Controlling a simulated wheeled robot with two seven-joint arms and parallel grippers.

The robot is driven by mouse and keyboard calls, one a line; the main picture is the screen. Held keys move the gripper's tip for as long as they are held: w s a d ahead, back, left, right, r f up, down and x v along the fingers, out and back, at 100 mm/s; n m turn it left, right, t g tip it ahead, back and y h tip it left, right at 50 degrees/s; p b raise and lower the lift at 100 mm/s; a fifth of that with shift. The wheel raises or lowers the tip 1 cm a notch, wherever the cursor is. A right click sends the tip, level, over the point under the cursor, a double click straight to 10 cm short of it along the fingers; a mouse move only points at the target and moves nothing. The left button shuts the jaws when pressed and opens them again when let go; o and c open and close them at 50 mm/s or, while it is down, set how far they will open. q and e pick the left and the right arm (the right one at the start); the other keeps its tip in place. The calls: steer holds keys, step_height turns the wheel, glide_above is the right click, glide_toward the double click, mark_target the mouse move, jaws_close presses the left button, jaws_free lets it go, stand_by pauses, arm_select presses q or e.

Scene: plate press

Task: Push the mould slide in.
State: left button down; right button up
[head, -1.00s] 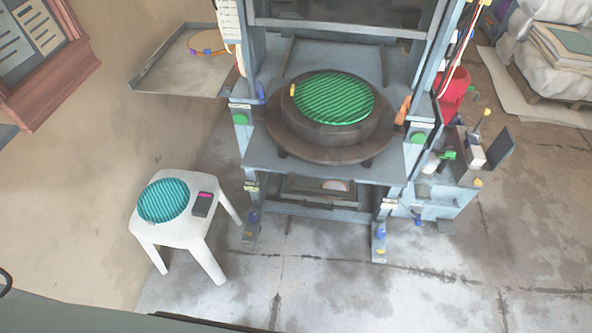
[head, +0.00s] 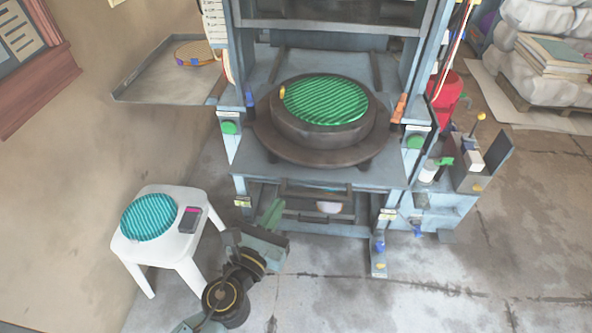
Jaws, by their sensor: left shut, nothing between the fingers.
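The dark round mould (head: 320,136) sits on the mould slide's round base plate (head: 290,150), out on the front ledge of the blue-grey press (head: 225,150). A green striped disc (head: 328,99) lies in the top of the mould. My left gripper (head: 273,213) is in front of and below the ledge, left of centre. Its green fingers are shut with nothing between them, and it appears apart from the slide. My right gripper is not in view.
A white stool (head: 182,245) with a teal striped disc (head: 148,217) and a dark handheld device (head: 190,219) stands at the left. A side tray (head: 150,85) is at upper left. A control box (head: 470,180) is right of the press. Floor at the front right is clear.

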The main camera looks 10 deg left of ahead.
mark_target(301, 162)
arm_select(q)
steer(key=x, duration=1.1)
steer(key=shift+w+d, duration=0.1)
steer(key=shift+w, duration=0.25)
steer(key=shift+w, duration=0.1)
